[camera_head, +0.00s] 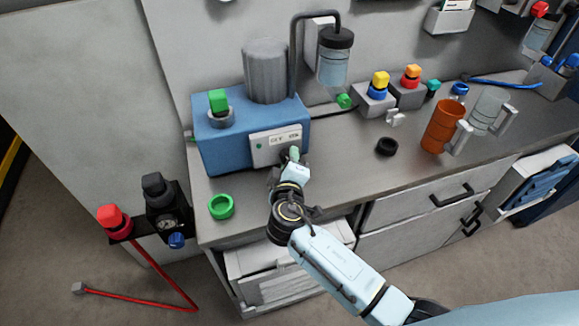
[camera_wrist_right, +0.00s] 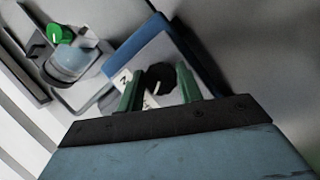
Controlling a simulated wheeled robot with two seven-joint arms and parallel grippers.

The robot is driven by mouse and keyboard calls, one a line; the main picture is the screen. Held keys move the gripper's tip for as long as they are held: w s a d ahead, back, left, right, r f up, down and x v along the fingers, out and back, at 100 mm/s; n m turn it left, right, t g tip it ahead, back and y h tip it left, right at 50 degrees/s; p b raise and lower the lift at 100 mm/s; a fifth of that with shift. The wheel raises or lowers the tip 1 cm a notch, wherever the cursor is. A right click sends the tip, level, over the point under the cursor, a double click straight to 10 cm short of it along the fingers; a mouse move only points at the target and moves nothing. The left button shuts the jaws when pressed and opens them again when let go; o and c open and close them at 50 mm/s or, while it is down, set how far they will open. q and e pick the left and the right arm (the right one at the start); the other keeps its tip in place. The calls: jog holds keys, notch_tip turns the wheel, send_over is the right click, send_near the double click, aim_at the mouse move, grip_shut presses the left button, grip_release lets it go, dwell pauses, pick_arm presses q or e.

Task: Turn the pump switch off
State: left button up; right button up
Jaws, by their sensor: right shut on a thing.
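The pump is a blue box (camera_head: 225,147) with a grey cylinder (camera_head: 266,72) on top, standing on the bench at the left. A pale switch panel (camera_head: 262,148) with small lettering and a green spot is on its front. My right gripper (camera_head: 294,158) is at the right end of this panel and hides the switch in the head view. In the right wrist view the pump switch (camera_wrist_right: 159,77), a black round knob with a white pointer mark, sits between the two green fingers, which are shut on it. The panel lettering is partly covered there. My left gripper is not in view.
A green ring (camera_head: 221,207) lies at the bench's front left edge. A black ring (camera_head: 386,147) and an orange mug (camera_head: 443,126) stand to the right. Valves with red (camera_head: 112,216) and black knobs are left of the bench. The bench between pump and black ring is mostly clear.

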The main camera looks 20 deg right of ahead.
jog(key=shift+n+t+h+b, duration=0.45)
jog(key=shift+n+b, duration=0.5)
jog(key=shift+n, duration=0.35)
jog(key=o, duration=1)
jog(key=v, duration=1.3)
jog(key=shift+s+a, duration=0.1)
jog(key=shift+s, duration=0.1)
